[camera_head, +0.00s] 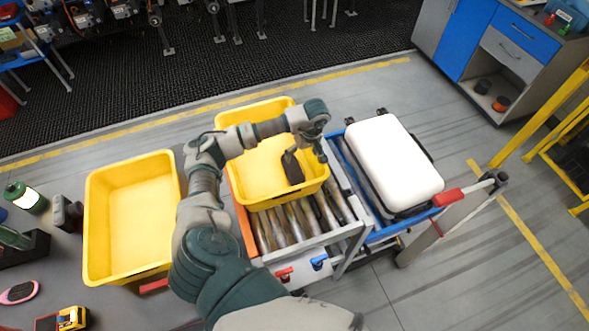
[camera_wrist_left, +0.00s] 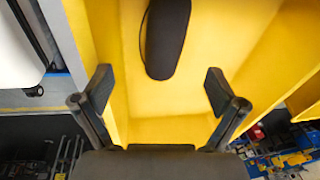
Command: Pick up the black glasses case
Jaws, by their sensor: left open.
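The black glasses case (camera_head: 293,168) lies in the yellow bin on the roller conveyor. In the left wrist view the long, dark, rounded case (camera_wrist_left: 166,38) lies on the yellow bin floor, beyond the fingertips and roughly centred between them; its far end is cut off by the picture edge. My left gripper (camera_wrist_left: 158,84) is open and empty, with its two dark fingers spread apart over the bin. In the head view the left arm reaches over the bin from the lower middle. My right gripper is not in view.
The bin (camera_head: 258,201) has raised walls around the case. Another yellow bin (camera_head: 98,240) stands empty on the grey table at left. A white case (camera_head: 392,160) sits in a blue frame at right. Bare rollers (camera_head: 300,222) show in front of the bin.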

